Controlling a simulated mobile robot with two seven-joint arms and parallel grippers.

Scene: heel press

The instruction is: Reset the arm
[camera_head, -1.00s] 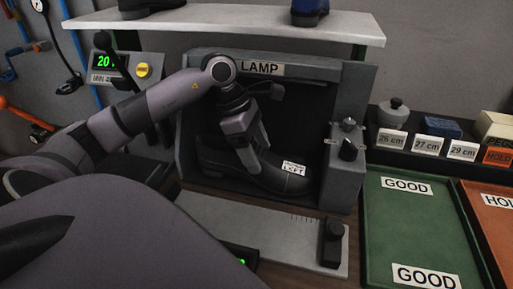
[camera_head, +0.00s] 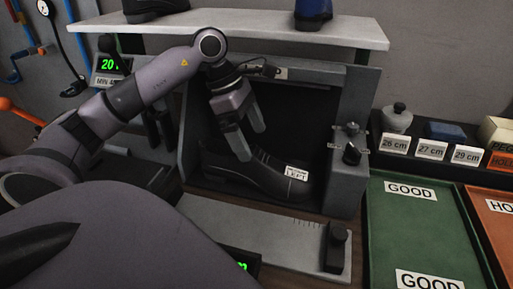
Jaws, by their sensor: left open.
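My left arm reaches in from the left, and its gripper (camera_head: 249,144) is open, with the fingers pointing down. It hangs in front of the open grey press box, above the dark shoe. The shoe (camera_head: 262,176) lies inside the box (camera_head: 343,207), toe to the right, with a white label (camera_head: 297,173) ending in LEFT. The fingertips are close to the shoe's upper edge; I cannot tell whether they touch it. My right gripper is not in view.
A shelf (camera_head: 340,32) with shoes runs above the press. A measuring plate (camera_head: 285,238) with a dark block (camera_head: 336,248) lies in front. A green GOOD tray (camera_head: 428,235) and an orange tray (camera_head: 492,215) lie to the right. A dark knob (camera_head: 351,153) sits on the press's right side.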

